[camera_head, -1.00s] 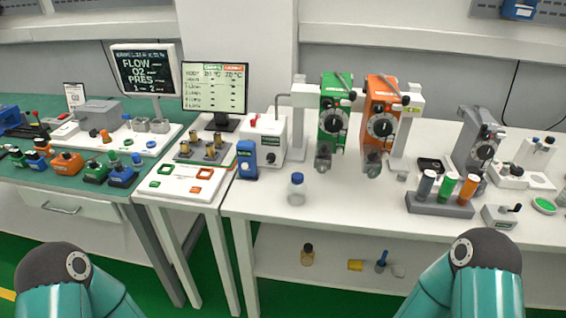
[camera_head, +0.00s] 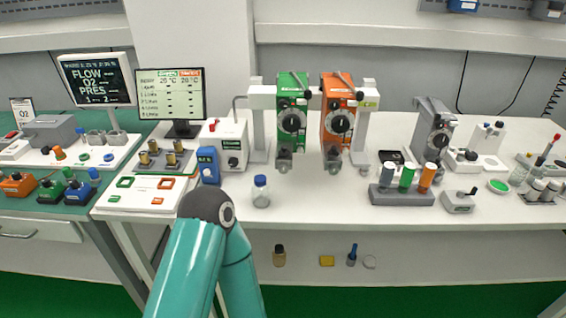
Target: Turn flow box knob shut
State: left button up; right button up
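No box carries a readable flow box label. A white box (camera_head: 233,135) with a dark round knob (camera_head: 233,161) on its front and a red part on top stands right of the screens. A smaller blue box (camera_head: 208,166) stands in front of it. Green (camera_head: 291,105) and orange (camera_head: 338,105) units hang side by side from a white stand, each with a large black dial. A grey unit (camera_head: 432,130) with a dial stands further right. Neither of my grippers is in view; only a bent teal arm of mine shows at the lower middle-left.
A blue-capped bottle (camera_head: 261,192) stands near the front table edge. A grey rack (camera_head: 402,196) with capped cylinders is at the right. Two screens (camera_head: 96,80) (camera_head: 170,94) stand at the left. The white tabletop (camera_head: 315,205) is clear between bottle and rack.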

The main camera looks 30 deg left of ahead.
aim_at(232, 162)
jog(key=z, duration=0.3)
jog(key=k, duration=1.05)
jog(key=u, duration=1.1)
jog(key=i, duration=0.75)
jog(key=u, duration=0.15)
